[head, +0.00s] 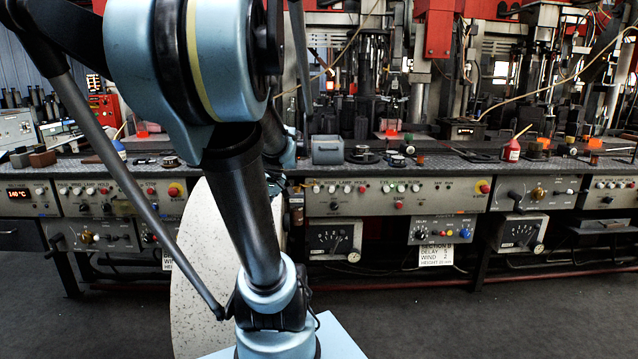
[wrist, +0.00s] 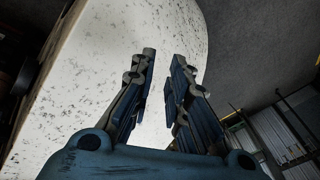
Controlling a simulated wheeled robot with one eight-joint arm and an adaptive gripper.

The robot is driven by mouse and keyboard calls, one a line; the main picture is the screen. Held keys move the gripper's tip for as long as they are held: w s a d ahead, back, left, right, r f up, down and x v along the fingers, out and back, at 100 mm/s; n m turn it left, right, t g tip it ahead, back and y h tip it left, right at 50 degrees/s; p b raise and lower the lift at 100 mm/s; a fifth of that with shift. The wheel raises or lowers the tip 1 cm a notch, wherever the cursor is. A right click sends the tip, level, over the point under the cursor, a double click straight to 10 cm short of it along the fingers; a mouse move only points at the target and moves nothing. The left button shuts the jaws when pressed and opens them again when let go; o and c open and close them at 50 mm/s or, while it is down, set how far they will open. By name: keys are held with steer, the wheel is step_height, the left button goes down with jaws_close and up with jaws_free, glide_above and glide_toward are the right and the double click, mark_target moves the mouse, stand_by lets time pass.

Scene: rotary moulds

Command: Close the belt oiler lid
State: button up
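In the wrist view my gripper (wrist: 164,60) is open, with its two fingers apart and nothing between them. It is in front of a pale speckled round-edged panel (wrist: 85,75). In the head view my arm crosses the left middle and my gripper cannot be made out. I cannot pick out a belt oiler or its lid for certain in either view. A small grey box (head: 327,150) stands on the bench right of my arm, but I cannot tell whether it is the oiler.
A long machine bench (head: 400,171) with control panels runs across the head view. A red bottle (head: 511,151) and small parts stand on it. The speckled panel (head: 190,290) stands behind my arm. Grey floor (head: 420,315) is clear at front right.

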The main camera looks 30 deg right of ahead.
steer(key=w+d+r+n+t+y, duration=0.1)
steer(key=w+d+r+t+y, duration=0.2)
steer(key=d, duration=0.7)
steer(key=w+d+r+n+t, duration=0.1)
steer(key=w+d+r, duration=0.2)
steer(key=w+d, duration=0.5)
steer(key=s+d+r+n+t, duration=0.15)
steer(key=s+d, duration=0.25)
steer(key=d, duration=0.7)
steer(key=s+d+n+t, duration=0.2)
steer(key=s+d+t, duration=0.1)
steer(key=d, duration=0.9)
steer(key=x, duration=1.1)
steer(key=a+r+x, duration=0.1)
steer(key=x, duration=0.5)
steer(key=shift+w+f, duration=0.1)
steer(key=shift+f, duration=0.05)
steer(key=shift+y, duration=0.3)
steer(key=shift+c, duration=0.6)
jaws_close()
